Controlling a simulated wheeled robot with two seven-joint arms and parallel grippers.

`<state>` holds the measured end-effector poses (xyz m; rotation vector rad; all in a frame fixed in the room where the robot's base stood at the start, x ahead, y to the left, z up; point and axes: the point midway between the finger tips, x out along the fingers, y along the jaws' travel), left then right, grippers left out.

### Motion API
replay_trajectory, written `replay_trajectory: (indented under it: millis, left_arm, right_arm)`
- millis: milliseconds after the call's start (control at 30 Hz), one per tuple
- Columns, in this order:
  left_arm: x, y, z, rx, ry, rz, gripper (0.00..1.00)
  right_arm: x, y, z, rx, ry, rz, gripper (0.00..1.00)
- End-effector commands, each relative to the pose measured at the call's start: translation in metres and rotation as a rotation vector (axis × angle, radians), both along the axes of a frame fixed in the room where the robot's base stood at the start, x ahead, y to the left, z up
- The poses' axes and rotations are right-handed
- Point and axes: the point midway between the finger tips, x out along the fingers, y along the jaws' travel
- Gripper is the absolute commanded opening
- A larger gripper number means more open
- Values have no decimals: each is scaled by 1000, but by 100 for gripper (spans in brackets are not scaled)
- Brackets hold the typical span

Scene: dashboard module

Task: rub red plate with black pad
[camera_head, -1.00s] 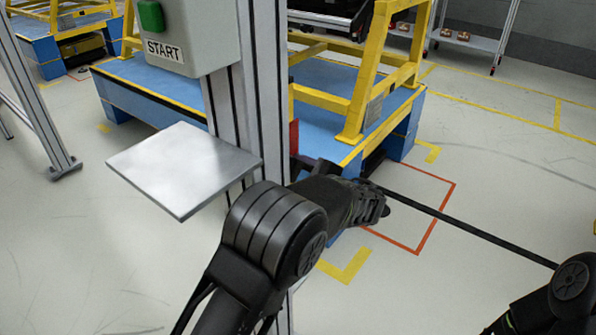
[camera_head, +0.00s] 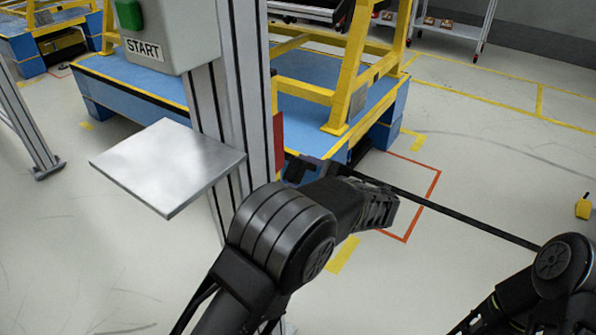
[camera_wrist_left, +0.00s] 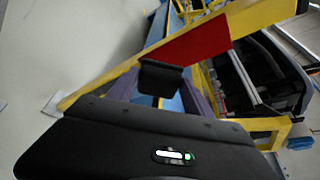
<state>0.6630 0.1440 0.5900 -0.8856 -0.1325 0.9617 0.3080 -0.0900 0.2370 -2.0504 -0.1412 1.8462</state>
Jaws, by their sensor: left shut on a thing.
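The red plate (camera_head: 278,134) is upright at the right side of the metal post and shows as a narrow strip in the head view. It shows larger in the left wrist view (camera_wrist_left: 198,44). My left gripper (camera_head: 296,170) is just below and right of the plate. In the left wrist view, its fingers are shut on the black pad (camera_wrist_left: 162,79). The pad's top edge lies beside the plate's lower left edge in that view; I cannot tell whether they touch.
The metal post (camera_head: 241,90) carries a START box (camera_head: 185,25) and a silver shelf (camera_head: 165,165) left of my arm. A blue platform with a yellow frame (camera_head: 350,75) stands behind. A long black bar (camera_head: 460,220) crosses rightward. Open floor lies at right.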

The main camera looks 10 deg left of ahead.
Motion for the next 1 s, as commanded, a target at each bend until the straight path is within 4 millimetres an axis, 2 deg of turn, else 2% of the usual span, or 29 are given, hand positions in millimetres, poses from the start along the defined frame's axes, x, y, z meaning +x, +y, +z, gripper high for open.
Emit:
replay_trajectory:
  millis: [233, 600, 1000]
  left_arm:
    - [-1, -3, 0, 0, 0, 0, 27]
    - [-11, -27, 0, 0, 0, 0, 27]
    - [-11, -28, 0, 0, 0, 0, 27]
  right_arm:
    - [0, 0, 1, 0, 0, 0, 36]
    - [0, 0, 6, 0, 0, 0, 36]
    - [0, 0, 5, 0, 0, 0, 36]
